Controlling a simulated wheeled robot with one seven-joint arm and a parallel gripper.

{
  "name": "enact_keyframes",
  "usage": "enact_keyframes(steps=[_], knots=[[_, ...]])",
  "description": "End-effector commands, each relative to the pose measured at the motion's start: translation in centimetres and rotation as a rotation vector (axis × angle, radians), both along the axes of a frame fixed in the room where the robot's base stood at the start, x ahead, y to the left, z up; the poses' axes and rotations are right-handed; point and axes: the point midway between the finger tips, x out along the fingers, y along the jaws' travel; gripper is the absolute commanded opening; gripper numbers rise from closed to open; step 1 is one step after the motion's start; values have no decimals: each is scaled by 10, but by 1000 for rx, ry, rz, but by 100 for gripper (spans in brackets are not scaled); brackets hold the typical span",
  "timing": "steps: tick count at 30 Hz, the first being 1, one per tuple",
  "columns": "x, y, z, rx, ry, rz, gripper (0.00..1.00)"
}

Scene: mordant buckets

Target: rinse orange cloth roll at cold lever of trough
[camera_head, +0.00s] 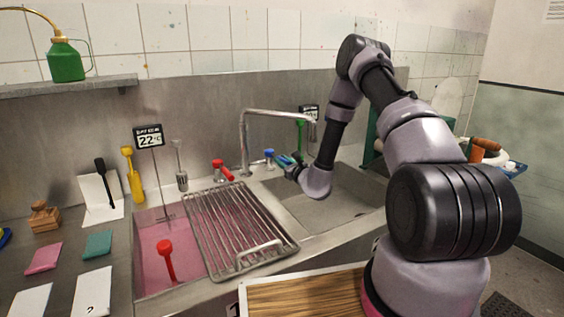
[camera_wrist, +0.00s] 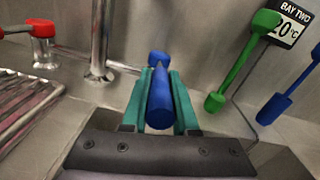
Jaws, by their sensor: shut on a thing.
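The cold lever (camera_wrist: 159,105) is the blue handle at the tap, seen end-on in the wrist view. My gripper (camera_wrist: 160,76) has its teal fingers on both sides of this handle and is shut on it. In the head view my gripper (camera_head: 287,162) is beside the blue lever knob (camera_head: 268,153), right of the steel tap (camera_head: 245,145). The trough's right basin (camera_head: 330,205) lies below, partly hidden by my arm. An orange-brown roll-like thing (camera_head: 487,144) lies at the far right, behind my arm; I cannot tell if it is the orange cloth roll.
A red lever (camera_head: 224,168) is left of the tap. A wire rack (camera_head: 235,225) lies across the trough; the left basin (camera_head: 155,240) holds pink liquid and a red tool (camera_head: 166,257). Green (camera_wrist: 240,65) and blue (camera_wrist: 292,90) tools stand close on the right, by a bay sign (camera_wrist: 295,22).

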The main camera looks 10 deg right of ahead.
Motion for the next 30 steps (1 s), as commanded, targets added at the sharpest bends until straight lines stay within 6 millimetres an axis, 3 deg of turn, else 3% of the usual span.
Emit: enact_keyframes(steps=[16,30], knots=[[2,-6,0,-2,-1,44,0],[18,-36,-1,-3,-1,341,0]])
